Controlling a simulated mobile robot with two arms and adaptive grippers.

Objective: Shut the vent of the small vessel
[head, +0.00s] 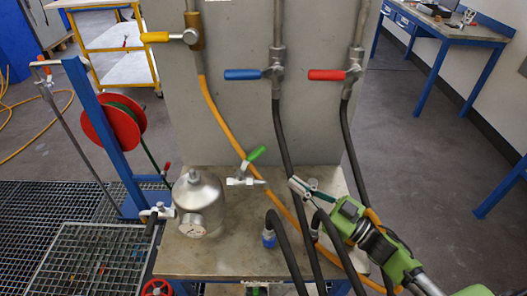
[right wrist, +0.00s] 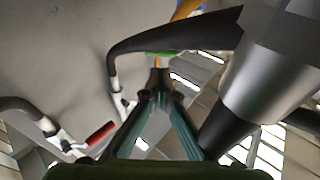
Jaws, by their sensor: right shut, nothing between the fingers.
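The small vessel (head: 197,200) is a silver domed pot with a round gauge facing front, on the left of the metal bench. A small valve with a green lever (head: 257,153) stands just right of it; the lever slants up to the right. I cannot tell how this valve joins the vessel. My right gripper (head: 293,184) is shut and empty, to the right of the valve and apart from it. In the right wrist view its closed fingertips (right wrist: 159,72) are below a green bar (right wrist: 160,53), probably a lever; contact cannot be told. My left gripper is out of view.
An orange hose (head: 222,125) and black hoses (head: 282,220) run down close around my right gripper. Yellow (head: 156,37), blue (head: 243,75) and red (head: 327,75) levers sit on the upright panel. A red hose reel (head: 110,125) stands left.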

